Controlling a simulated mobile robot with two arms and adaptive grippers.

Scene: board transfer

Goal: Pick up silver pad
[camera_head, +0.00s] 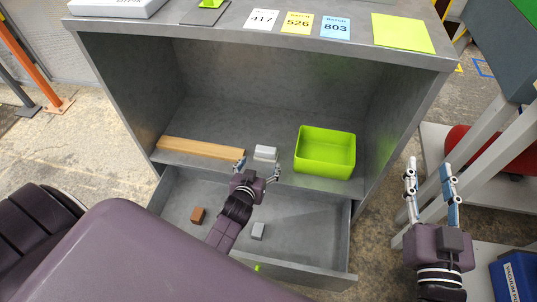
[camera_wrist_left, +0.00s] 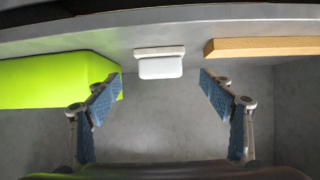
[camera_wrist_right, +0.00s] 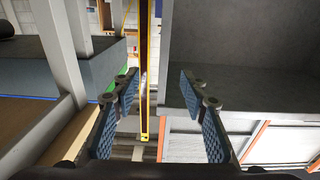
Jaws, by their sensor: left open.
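A pale silver-white pad (camera_head: 265,153) lies on the cabinet's lower shelf, between a wooden strip and a green bin. It also shows in the left wrist view (camera_wrist_left: 160,66), centred ahead of the fingers. A second, grey block (camera_head: 258,231) lies in the open drawer below; which of the two is called the silver pad I cannot tell. My left gripper (camera_head: 258,169) is open and empty just in front of the shelf pad, fingers apart and pointing at it. My right gripper (camera_head: 429,165) is open and empty, out to the right of the cabinet.
The green bin (camera_head: 325,165) stands on the shelf right of the pad. The wooden strip (camera_head: 202,147) lies to the left. A brown block (camera_head: 198,215) is in the open drawer (camera_head: 300,240). Labelled cards (camera_head: 298,23) lie on the cabinet top. A white frame stands near my right gripper.

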